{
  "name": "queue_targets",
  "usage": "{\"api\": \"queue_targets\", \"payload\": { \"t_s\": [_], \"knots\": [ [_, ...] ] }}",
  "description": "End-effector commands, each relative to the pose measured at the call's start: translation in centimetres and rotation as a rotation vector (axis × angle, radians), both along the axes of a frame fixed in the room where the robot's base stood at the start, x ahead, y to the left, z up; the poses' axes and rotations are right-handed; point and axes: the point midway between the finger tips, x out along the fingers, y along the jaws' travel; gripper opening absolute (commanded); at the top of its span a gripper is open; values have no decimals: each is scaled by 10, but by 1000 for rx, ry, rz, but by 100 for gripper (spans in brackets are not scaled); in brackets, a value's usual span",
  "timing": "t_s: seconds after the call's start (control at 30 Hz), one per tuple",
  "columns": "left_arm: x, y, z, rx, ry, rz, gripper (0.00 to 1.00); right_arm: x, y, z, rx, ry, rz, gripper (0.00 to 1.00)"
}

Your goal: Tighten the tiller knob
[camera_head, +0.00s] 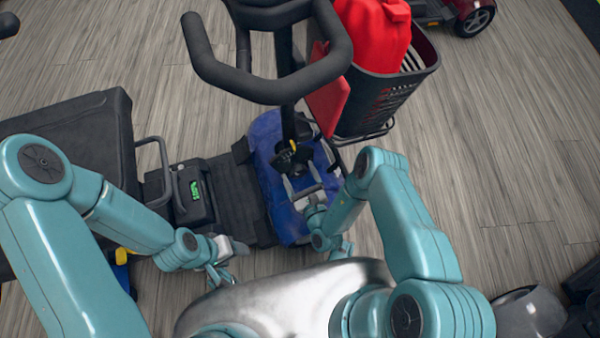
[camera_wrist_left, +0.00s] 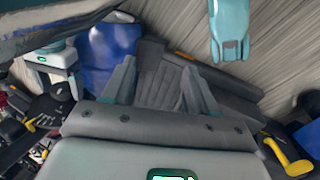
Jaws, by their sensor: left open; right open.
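A scooter's black tiller (camera_head: 288,105) rises from a blue front body (camera_head: 268,135), with a black loop handlebar (camera_head: 262,90) at its top. At the tiller's foot is a small dark fitting with a yellow mark (camera_head: 291,147); I cannot tell whether this is the tiller knob. My left gripper (camera_head: 226,264) is open and empty, low over the near side of the scooter, apart from the tiller. Its spread fingers (camera_wrist_left: 160,92) show in the left wrist view against the dark footboard. My right gripper (camera_head: 328,232) is open beside the blue body's near edge; its fingers are partly hidden.
A black basket (camera_head: 392,100) with a red container (camera_head: 372,35) hangs beyond the tiller. A dark seat (camera_head: 75,135) with a grey armrest (camera_head: 160,150) is at left. Another red scooter (camera_head: 470,18) stands at the back right.

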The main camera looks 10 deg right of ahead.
Motion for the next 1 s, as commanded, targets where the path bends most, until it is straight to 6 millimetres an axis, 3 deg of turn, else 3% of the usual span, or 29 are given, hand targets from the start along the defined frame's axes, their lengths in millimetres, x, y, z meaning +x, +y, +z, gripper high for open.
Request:
{"api": "queue_targets", "payload": {
  "t_s": [0.1,0.27,0.3,0.67,1.0],
  "knots": [
    [0,0,0,0,0,0,58,0,0,0,0,0,0,83],
    [0,0,0,0,0,0,58,0,0,0,0,0,1,31],
    [0,0,0,0,0,0,58,0,0,0,0,0,1,27],
    [-1,0,4,0,2,-2,58,2,-1,1,53,9,2,27],
    [-2,-1,16,-1,2,-5,58,3,-1,2,299,41,1,27]
  ]
}}
